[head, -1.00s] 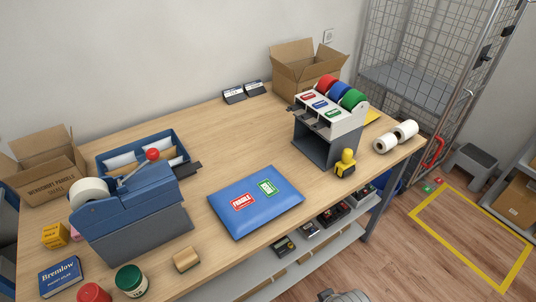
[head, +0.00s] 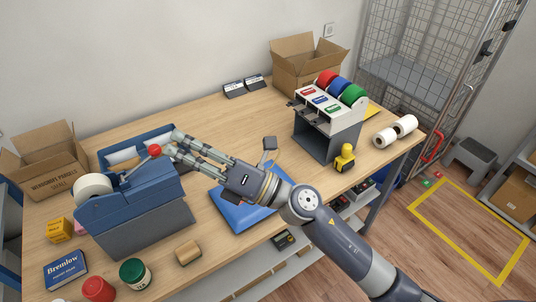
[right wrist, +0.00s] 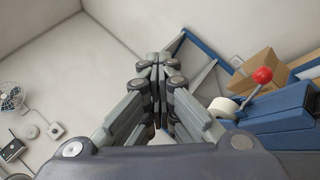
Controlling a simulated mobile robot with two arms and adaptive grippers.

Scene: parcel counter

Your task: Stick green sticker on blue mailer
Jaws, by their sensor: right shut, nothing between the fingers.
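The blue mailer (head: 234,216) lies flat on the table, mostly hidden behind my right arm in the head view. The part of it that bore a red and a green sticker a second ago is covered now. The sticker dispenser (head: 326,144) has red, blue and green rolls, with a green sticker (head: 333,109) at its front. My right gripper (head: 170,144) is shut and empty, in the air beside the red knob (head: 155,150) of the tape machine. In the right wrist view its fingers (right wrist: 160,66) meet at the tips. My left gripper is out of view.
The blue tape machine (head: 140,205) stands at the left, with a blue tray (head: 165,131) behind it. A green-lidded jar (head: 134,272), a tan block (head: 187,252) and a yellow-handled tool (head: 344,158) stand on the table. Bare tabletop lies towards the wall.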

